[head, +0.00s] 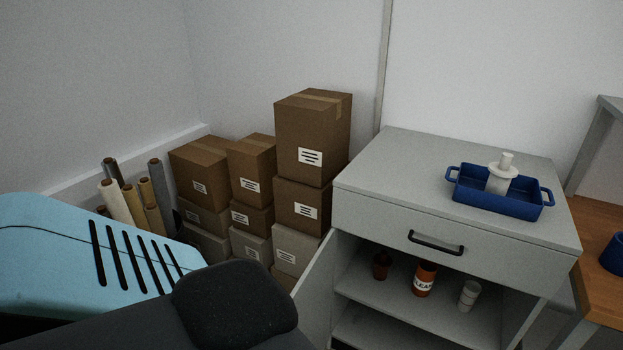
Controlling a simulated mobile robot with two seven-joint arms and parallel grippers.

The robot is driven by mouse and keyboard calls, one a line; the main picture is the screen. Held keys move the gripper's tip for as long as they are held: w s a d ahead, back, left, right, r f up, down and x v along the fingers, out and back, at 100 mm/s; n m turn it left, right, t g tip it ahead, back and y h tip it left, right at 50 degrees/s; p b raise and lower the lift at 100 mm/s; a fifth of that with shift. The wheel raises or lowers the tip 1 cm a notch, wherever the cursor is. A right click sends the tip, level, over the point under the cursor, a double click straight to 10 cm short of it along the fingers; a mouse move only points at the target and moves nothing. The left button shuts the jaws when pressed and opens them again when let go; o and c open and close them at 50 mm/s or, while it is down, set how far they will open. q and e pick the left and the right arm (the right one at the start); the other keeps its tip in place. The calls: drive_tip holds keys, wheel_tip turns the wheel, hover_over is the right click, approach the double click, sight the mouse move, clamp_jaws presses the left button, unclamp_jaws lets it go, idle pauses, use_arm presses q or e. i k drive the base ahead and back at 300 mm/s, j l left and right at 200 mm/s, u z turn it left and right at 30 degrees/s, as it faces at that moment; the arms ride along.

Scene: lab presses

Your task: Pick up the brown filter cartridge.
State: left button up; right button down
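I see nothing that I can surely name as the brown filter cartridge. A small dark brown container (381,265) stands on the upper shelf inside the open grey cabinet (365,185), partly in shadow; I cannot tell what it is. A white flanged cylinder (499,178) stands upright in a blue two-handled tray (520,207) on the cabinet top. Neither of my grippers is in view.
An orange-brown labelled bottle (425,279) and a whitish cup (469,295) share the shelf. The cabinet door (315,288) stands open. Stacked cardboard boxes (313,140) and several rolls (118,205) stand left. A wooden bench (600,270) is at right. The cabinet top's left half is clear.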

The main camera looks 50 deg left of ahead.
sight(383, 262)
drive_tip(key=k+j+z, duration=0.1)
drive_tip(key=z, duration=0.25)
drive_tip(key=k+z, duration=0.55)
drive_tip(key=z, duration=0.15)
drive_tip(key=k+z, duration=0.2)
drive_tip(key=z, duration=0.2)
drive_tip(key=k+z, duration=0.2)
drive_tip(key=z, duration=0.15)
drive_tip(key=k+z, duration=0.2)
drive_tip(key=z, duration=0.2)
drive_tip(key=k+z, duration=0.2)
drive_tip(key=z, duration=0.3)
drive_tip(key=k+z, duration=0.2)
drive_tip(key=z, duration=0.25)
drive_tip(key=k+u, duration=0.1)
drive_tip(key=u, duration=0.3)
drive_tip(key=k+j+u, duration=0.1)
drive_tip(key=u, duration=0.75)
drive_tip(key=j+u, duration=0.15)
drive_tip(key=u, duration=0.7)
drive_tip(key=j+u, duration=0.1)
drive_tip(key=u, duration=0.75)
drive_tip(key=i+u, duration=0.1)
drive_tip(key=u, duration=0.35)
